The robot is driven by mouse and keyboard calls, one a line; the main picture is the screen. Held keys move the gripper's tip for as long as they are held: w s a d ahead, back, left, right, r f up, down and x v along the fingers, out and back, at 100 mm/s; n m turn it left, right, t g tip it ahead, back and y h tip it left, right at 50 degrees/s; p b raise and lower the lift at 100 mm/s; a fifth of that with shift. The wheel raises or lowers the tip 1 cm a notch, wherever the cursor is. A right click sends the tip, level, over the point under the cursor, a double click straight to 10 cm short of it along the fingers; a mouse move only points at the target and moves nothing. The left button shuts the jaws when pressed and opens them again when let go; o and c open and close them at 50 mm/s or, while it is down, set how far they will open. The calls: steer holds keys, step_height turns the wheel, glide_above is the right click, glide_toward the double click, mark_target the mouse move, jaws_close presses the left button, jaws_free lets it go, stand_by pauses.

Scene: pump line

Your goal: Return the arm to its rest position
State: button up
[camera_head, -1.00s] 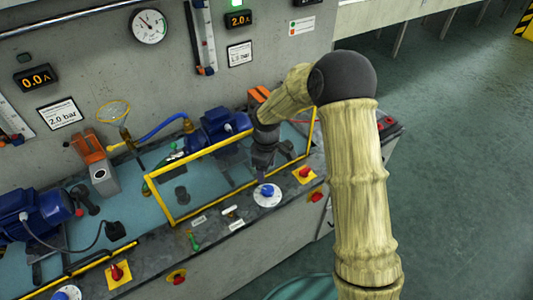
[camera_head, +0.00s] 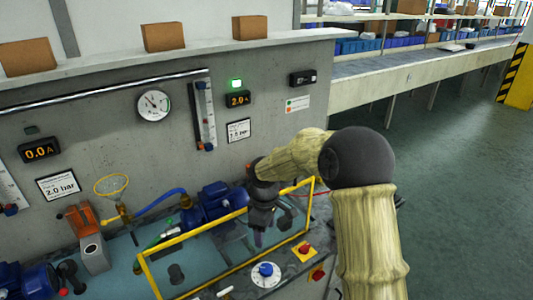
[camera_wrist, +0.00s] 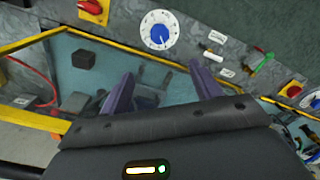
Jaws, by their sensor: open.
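My gripper (camera_wrist: 162,90) shows in the wrist view with its two purple fingers spread apart and nothing between them. In the head view my gripper (camera_head: 258,238) hangs at the end of my arm, pointing down above the bench near the yellow frame (camera_head: 195,231). The white dial with a blue knob (camera_head: 265,272) is just below and right of it, apart from the fingers. The same dial also shows in the wrist view (camera_wrist: 158,31), beyond the fingertips. My upper arm covers part of the bench's right end.
A red and yellow switch (camera_head: 304,250) sits right of the dial. The wall carries a gauge (camera_head: 153,105) and a display (camera_head: 238,99). Open floor (camera_head: 460,200) lies to the right.

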steer(key=s+d+r+m+t, duration=0.1)
steer(key=s+d+r+m, duration=0.1)
steer(key=s+d+m, duration=0.4)
steer(key=s+d+r+m+t, duration=0.1)
steer(key=s+d+r+m, duration=0.1)
steer(key=s+d+m, duration=0.5)
steer(key=s+d, duration=0.3)
steer(key=s, duration=0.3)
steer(key=shift+m+t, duration=0.3)
steer(key=shift+s+d+r, duration=0.1)
